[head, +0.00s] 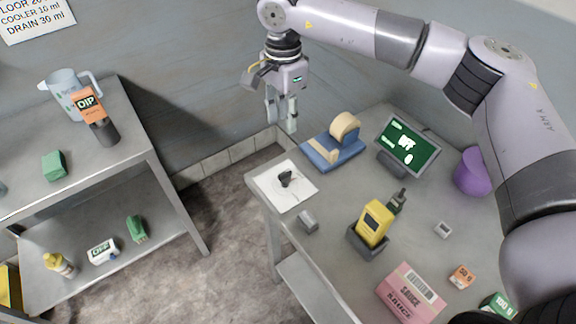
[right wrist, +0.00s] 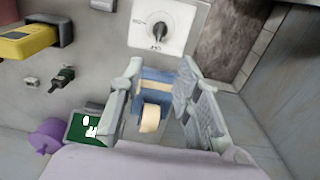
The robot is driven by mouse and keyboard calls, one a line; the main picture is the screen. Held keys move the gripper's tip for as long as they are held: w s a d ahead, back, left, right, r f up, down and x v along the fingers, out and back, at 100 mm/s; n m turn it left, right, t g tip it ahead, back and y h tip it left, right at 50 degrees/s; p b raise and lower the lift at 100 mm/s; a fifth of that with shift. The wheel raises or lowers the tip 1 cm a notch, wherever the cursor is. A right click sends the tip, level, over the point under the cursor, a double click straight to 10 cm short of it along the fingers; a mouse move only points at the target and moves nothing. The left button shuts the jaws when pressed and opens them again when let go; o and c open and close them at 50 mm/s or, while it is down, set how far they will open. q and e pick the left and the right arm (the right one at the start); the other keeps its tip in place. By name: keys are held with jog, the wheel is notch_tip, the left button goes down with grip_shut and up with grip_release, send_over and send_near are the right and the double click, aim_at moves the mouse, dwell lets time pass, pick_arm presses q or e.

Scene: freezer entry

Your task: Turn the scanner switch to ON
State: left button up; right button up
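The scanner switch (head: 286,178) is a black rotary knob on a white square plate at the left end of the right-hand table. It also shows at the top of the right wrist view (right wrist: 157,27), with small labels at its left and below, too small to read surely. My right gripper (head: 282,122) hangs above and behind the plate, apart from the knob. My left gripper is not in view.
A blue tape dispenser (head: 333,153) stands close beside the plate, and a green-lit screen (head: 408,147) stands behind it. A yellow handheld device (head: 373,224) sits in a dark cradle. A small grey block (head: 308,221) lies near the table's front edge. A shelf (head: 130,160) stands at left.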

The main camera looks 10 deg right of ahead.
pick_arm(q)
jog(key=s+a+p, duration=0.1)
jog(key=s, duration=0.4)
pick_arm(e)
jog(key=p, duration=0.4)
send_over(285, 172)
notch_tip(285, 172, down, 12)
jog(key=shift+s+f, duration=0.15)
notch_tip(285, 172, down, 4)
jog(key=shift+f+p, duration=0.1)
jog(key=shift+p, duration=0.25)
jog(key=shift+f, duration=0.7)
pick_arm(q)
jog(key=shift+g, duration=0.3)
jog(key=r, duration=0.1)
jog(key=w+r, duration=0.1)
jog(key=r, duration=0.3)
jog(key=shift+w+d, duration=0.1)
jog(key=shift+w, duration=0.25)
pick_arm(e)
jog(key=shift+c, duration=0.3)
grip_shut()
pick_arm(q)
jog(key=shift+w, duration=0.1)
